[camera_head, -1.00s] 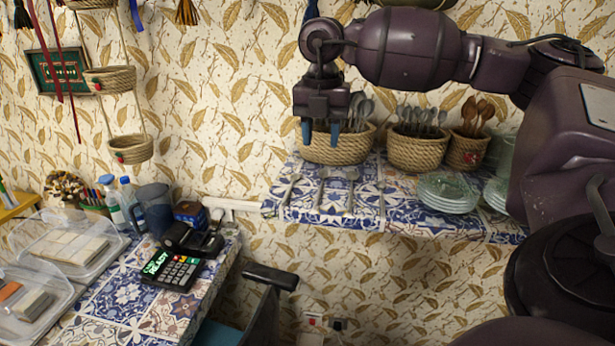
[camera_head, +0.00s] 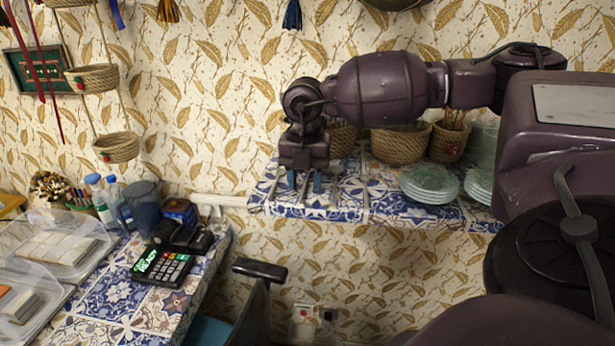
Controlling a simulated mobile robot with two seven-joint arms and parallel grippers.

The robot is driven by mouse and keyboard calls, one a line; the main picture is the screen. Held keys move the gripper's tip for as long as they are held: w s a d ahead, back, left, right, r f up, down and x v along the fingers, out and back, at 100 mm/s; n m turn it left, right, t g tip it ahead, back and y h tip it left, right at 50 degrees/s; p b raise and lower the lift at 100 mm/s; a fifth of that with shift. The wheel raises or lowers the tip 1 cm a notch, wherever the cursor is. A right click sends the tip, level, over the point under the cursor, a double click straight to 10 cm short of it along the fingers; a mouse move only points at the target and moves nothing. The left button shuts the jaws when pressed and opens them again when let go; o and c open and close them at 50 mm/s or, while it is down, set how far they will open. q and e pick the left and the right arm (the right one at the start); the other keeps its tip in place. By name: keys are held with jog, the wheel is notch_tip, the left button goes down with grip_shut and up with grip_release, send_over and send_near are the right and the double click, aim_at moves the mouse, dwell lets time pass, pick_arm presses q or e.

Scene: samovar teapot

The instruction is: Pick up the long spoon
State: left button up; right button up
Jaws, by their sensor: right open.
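Several thin metal spoons lie side by side on the blue-and-white tiled shelf (camera_head: 385,207), pointing toward its front edge. One spoon (camera_head: 304,191) lies below and between the fingers of my right gripper (camera_head: 305,181). Other spoons lie to its left (camera_head: 273,189) and to its right (camera_head: 334,194), with another farther right (camera_head: 365,201). I cannot tell which is the long one. My right gripper is open, pointing down close to the shelf, with blue fingertips apart. Its body hides the upper parts of some spoons. My left gripper is not in view.
Woven baskets (camera_head: 400,145) stand at the back of the shelf, partly behind my right arm. Stacked glass plates (camera_head: 430,184) stand right of the spoons. A lower tiled counter at left holds a card terminal (camera_head: 162,266) and a jug (camera_head: 145,208).

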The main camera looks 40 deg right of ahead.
jog(key=shift+f, duration=0.1)
jog(key=shift+c, duration=0.3)
grip_shut()
